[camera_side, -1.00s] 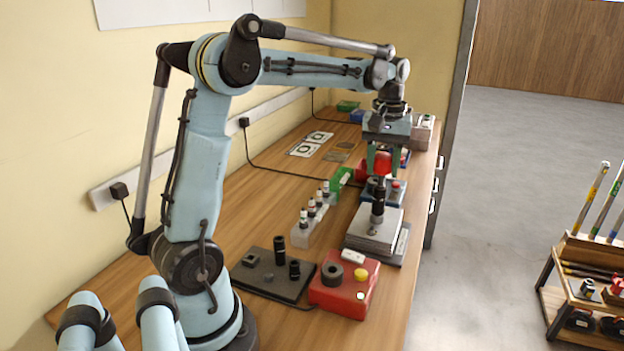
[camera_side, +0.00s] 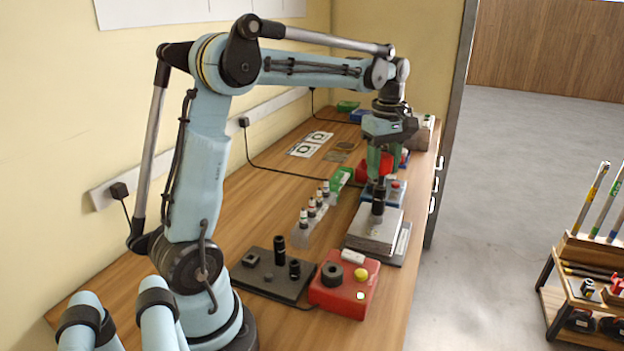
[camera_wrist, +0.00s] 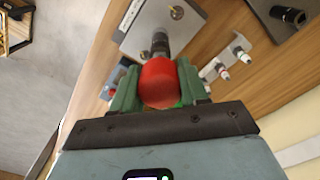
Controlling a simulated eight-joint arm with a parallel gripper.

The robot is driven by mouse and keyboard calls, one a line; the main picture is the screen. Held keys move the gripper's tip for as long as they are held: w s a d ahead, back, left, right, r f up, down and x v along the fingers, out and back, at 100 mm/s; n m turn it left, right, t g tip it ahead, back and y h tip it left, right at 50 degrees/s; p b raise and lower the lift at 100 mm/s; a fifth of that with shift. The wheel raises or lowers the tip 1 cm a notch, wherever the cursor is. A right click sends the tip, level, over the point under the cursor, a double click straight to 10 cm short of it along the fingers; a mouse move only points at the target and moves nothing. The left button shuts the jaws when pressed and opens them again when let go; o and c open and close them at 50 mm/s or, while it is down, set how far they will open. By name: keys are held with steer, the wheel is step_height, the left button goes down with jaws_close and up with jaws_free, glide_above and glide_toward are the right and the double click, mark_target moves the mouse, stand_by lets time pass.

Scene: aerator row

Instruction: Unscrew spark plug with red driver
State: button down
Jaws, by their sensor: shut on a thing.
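My gripper (camera_side: 380,168) is shut on the red driver, with a green jaw pressed to each side of its round red handle (camera_wrist: 159,82) in the wrist view. The driver points down, and its dark socket end (camera_side: 378,205) stands over the grey block (camera_side: 372,236) on the bench. In the wrist view the dark shaft (camera_wrist: 160,43) reaches the pale top of that block (camera_wrist: 143,18). The spark plug itself is hidden under the socket, and I cannot tell whether it is still seated.
A red box with a yellow knob (camera_side: 343,290) is in front of the block. A black tray with dark sockets (camera_side: 270,275) lies left of it. A row of spark plugs in a clear rack (camera_side: 312,212) stands left of the block.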

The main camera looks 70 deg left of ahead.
steer(key=n, duration=0.6)
steer(key=shift+n, duration=0.6)
steer(key=n, duration=0.6)
steer(key=shift+n, duration=0.4)
steer(key=shift+c, duration=2.4)
jaws_free()
